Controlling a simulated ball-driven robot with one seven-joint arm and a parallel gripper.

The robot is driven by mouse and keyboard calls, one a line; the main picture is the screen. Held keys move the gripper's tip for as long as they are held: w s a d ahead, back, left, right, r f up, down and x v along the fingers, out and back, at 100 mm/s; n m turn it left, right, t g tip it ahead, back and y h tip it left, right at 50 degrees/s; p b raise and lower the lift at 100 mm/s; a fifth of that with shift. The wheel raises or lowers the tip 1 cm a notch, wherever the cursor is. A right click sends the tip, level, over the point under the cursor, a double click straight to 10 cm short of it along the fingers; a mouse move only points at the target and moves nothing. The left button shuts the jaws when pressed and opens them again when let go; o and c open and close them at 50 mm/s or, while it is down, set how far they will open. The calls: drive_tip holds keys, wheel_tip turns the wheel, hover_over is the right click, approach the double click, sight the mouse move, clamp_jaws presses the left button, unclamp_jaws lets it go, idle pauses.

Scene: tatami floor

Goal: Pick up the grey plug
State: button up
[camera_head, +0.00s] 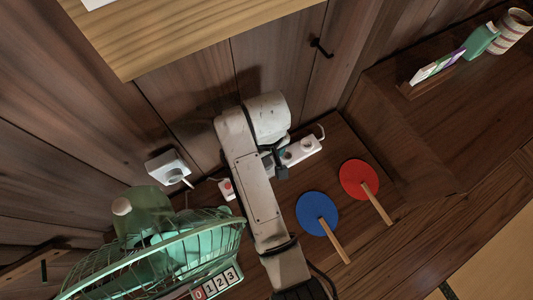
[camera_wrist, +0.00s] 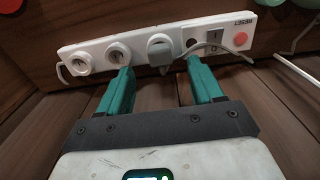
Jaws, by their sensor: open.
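The grey plug (camera_wrist: 160,48) sits in a socket of a white power strip (camera_wrist: 90,60) in the wrist view, with a grey cord running off to the right. My gripper (camera_wrist: 160,67) is open, its two teal fingers apart and pointing at the strip. The plug is ahead of the gap between the fingertips, and I see no contact. In the head view my gripper (camera_head: 274,163) is over the strip (camera_head: 303,151), and my arm hides the strip's middle and the plug.
The strip has two empty round sockets, a switch and a red button (camera_wrist: 240,39). A blue paddle (camera_head: 317,211) and a red paddle (camera_head: 358,178) lie to the right. Wooden panels rise behind.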

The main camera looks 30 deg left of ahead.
wheel_tip(320, 180, down, 5)
drive_tip(key=shift+f, duration=0.1)
idle(0.3)
drive_tip(key=c, duration=1.1)
